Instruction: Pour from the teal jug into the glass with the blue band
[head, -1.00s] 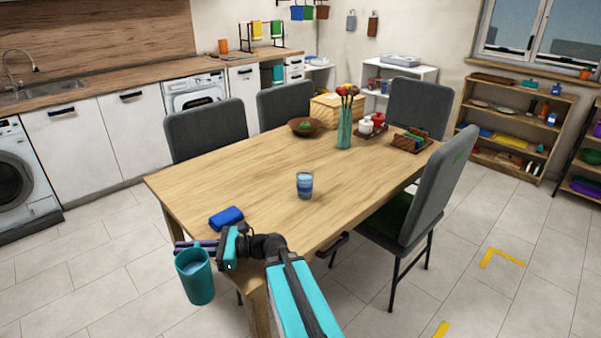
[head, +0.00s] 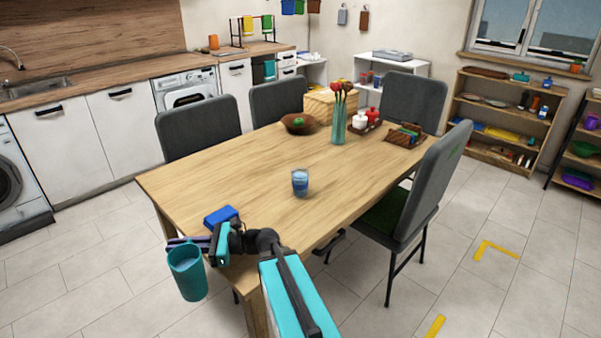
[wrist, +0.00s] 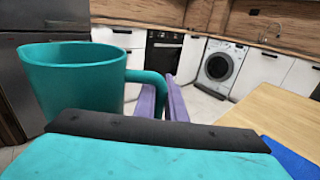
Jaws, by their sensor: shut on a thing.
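The teal jug (head: 187,275) hangs upright off the near left corner of the table, with a pale bluish content showing at its mouth. My gripper (head: 186,243) is shut on the jug's handle. In the wrist view the jug (wrist: 75,85) fills the left side, and the purple fingers of my gripper (wrist: 170,103) are at its handle. The glass with the blue band (head: 300,183) stands upright on the table, right of and beyond the jug, well apart from it.
A blue block-like object (head: 221,215) lies on the table (head: 215,178) close to my gripper. A bowl (head: 299,124), a vase with flowers (head: 339,122) and a dark caddy (head: 404,136) stand at the far end. Grey chairs (head: 430,185) surround the table. The tabletop around the glass is clear.

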